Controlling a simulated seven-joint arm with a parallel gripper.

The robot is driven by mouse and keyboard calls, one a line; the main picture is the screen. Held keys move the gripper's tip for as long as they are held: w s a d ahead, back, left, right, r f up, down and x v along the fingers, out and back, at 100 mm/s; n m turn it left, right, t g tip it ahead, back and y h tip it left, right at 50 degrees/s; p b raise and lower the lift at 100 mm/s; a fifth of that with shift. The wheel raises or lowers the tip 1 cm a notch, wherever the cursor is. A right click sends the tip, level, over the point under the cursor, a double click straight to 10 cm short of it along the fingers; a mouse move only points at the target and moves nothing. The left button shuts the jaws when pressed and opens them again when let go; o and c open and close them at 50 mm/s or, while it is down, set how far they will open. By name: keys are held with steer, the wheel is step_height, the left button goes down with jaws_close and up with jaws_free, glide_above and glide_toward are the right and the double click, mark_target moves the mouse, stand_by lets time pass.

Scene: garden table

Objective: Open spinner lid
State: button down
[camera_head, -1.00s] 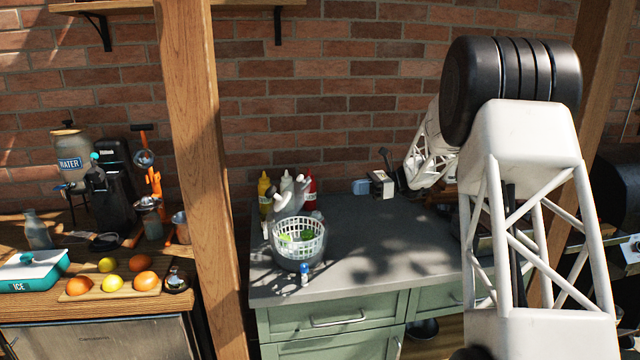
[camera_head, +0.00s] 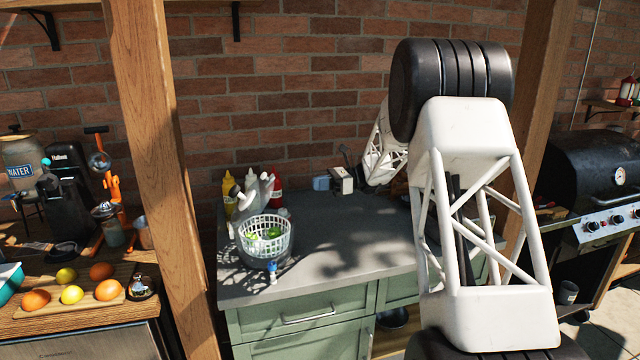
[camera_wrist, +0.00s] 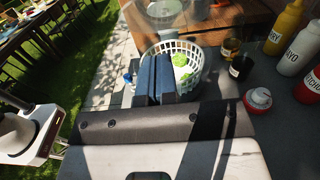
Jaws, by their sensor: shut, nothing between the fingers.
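The spinner (camera_head: 256,259) stands on the grey counter, with a white slotted basket (camera_head: 280,238) and green leaves (camera_head: 253,236) showing inside. Its clear lid (camera_wrist: 165,12) appears tilted up at the far side of the basket in the wrist view, clear of the opening. A pale raised part (camera_head: 267,184) also shows there in the head view. My gripper (camera_wrist: 156,60) is shut and empty; its dark fingers overlap the basket in the wrist view.
Mustard (camera_head: 229,195), mayo (camera_head: 251,180) and ketchup (camera_head: 276,186) bottles stand behind the spinner. A small blue-capped shaker (camera_head: 272,270) is in front. The counter (camera_head: 325,250) is mostly clear to the right. A wooden post (camera_head: 150,170) rises left; a grill (camera_head: 590,200) stands right.

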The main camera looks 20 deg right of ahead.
steer(key=a+r, duration=0.2)
steer(key=a, duration=0.8)
steer(key=shift+a+r, duration=0.35)
steer(key=shift+r, duration=0.1)
